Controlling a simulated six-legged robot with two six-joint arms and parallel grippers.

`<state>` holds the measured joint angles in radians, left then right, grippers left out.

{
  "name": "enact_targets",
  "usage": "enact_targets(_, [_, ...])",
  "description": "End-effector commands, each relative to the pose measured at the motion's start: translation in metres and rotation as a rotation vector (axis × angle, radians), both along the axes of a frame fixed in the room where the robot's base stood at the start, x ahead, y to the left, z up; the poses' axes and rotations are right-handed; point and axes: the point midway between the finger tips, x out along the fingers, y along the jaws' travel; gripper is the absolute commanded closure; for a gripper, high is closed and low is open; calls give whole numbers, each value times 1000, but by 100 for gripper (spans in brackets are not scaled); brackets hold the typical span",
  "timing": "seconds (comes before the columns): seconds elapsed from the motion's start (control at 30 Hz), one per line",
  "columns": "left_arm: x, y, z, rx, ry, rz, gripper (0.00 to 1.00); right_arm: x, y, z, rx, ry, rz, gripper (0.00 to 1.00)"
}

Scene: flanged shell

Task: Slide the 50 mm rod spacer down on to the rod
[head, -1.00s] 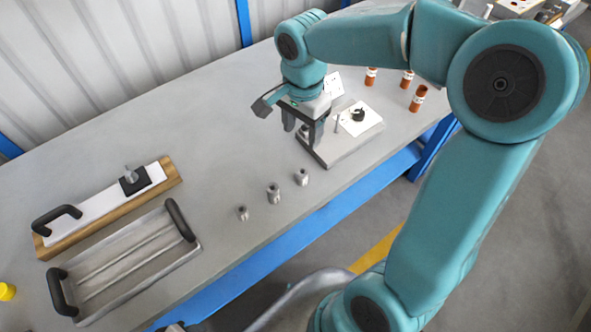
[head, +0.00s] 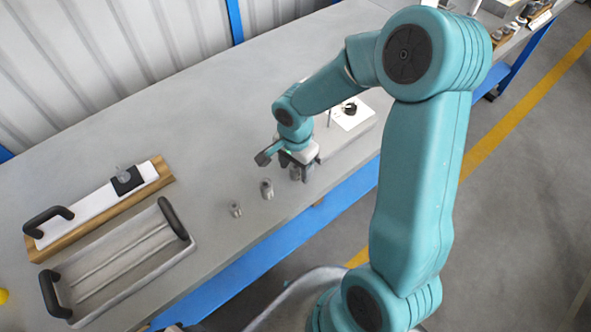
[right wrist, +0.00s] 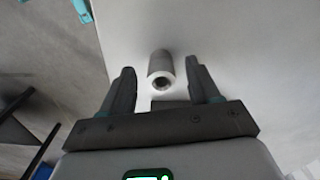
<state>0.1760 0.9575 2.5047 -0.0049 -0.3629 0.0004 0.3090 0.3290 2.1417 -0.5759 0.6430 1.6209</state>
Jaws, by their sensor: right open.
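Two grey metal spacers with bores, one small (head: 236,210) and one larger (head: 267,189), stand upright on the bench. A third spacer is mostly hidden by my right gripper (head: 298,172) in the head view. In the right wrist view a hollow cylindrical spacer (right wrist: 160,72) lies between the open fingers of the right gripper (right wrist: 160,78), with gaps on both sides. I cannot tell which spacer is the 50 mm one. A thin upright rod (head: 329,118) stands on the grey base plate (head: 352,142), behind the gripper. My left gripper is not in view.
The plate carries a white panel with a black knob (head: 349,108). A metal tray (head: 118,262) with black handles and a wooden board (head: 165,178) with a white strip lie at left. The bench between board and spacers is clear. The blue front edge is close to the spacers.

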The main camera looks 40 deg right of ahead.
Motion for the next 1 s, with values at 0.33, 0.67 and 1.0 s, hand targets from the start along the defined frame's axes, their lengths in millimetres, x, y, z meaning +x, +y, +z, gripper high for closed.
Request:
enact_targets(0.33, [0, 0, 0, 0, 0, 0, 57, 0, 0, -3, 0, -1, -1, 65])
enact_targets(0.67, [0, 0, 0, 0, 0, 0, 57, 1, 0, -3, 0, -1, 0, 100])
enact_targets(1.0, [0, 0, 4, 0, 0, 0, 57, 1, 0, 26, -2, -6, -1, 100])
